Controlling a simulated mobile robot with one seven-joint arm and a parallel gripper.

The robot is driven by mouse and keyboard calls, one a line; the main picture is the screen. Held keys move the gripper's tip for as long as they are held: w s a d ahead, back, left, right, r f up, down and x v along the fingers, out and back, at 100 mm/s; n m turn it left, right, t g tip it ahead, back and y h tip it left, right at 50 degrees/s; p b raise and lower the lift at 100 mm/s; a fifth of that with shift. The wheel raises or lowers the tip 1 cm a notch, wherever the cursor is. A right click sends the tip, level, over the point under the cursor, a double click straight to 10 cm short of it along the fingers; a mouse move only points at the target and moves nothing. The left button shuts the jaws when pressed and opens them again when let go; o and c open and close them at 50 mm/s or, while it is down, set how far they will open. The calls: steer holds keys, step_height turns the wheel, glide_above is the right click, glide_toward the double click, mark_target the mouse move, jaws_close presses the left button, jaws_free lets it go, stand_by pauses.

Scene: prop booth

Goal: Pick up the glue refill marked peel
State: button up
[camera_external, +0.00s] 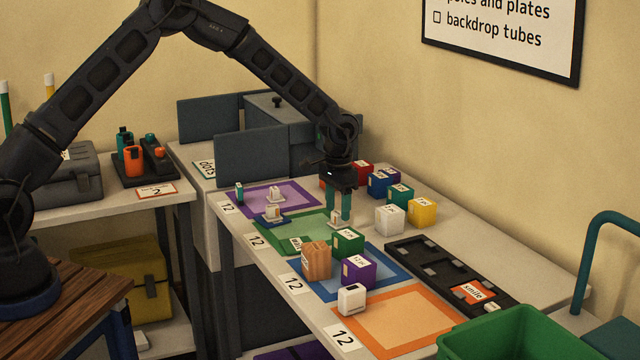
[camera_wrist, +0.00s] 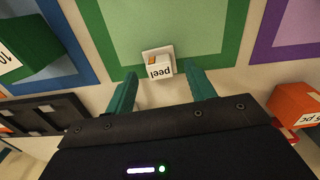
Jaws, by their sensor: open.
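The glue refill marked "peel" (camera_wrist: 159,66) is a small white block with a printed label and an orange-brown patch. In the wrist view it lies at the edge of the green-bordered mat (camera_wrist: 228,62), just beyond and between my fingertips. My gripper (camera_wrist: 160,82) is open, with a teal finger on either side and nothing held. In the external view my gripper (camera_external: 339,218) points down over the far right part of the green mat. The refill (camera_external: 334,218) shows there only as a small pale piece partly hidden by the fingers.
Colored boxes stand close right of my gripper, including a white box (camera_external: 389,219) and a yellow one (camera_external: 422,212). A green box (camera_external: 347,241), purple box (camera_external: 358,272) and brown box (camera_external: 316,261) stand nearer. A black tray (camera_external: 420,254) lies along the right.

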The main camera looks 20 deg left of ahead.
step_height(320, 180, down, 3)
steer(key=shift+r, duration=0.2)
steer(key=c, duration=0.8)
steer(key=shift+r, duration=0.2)
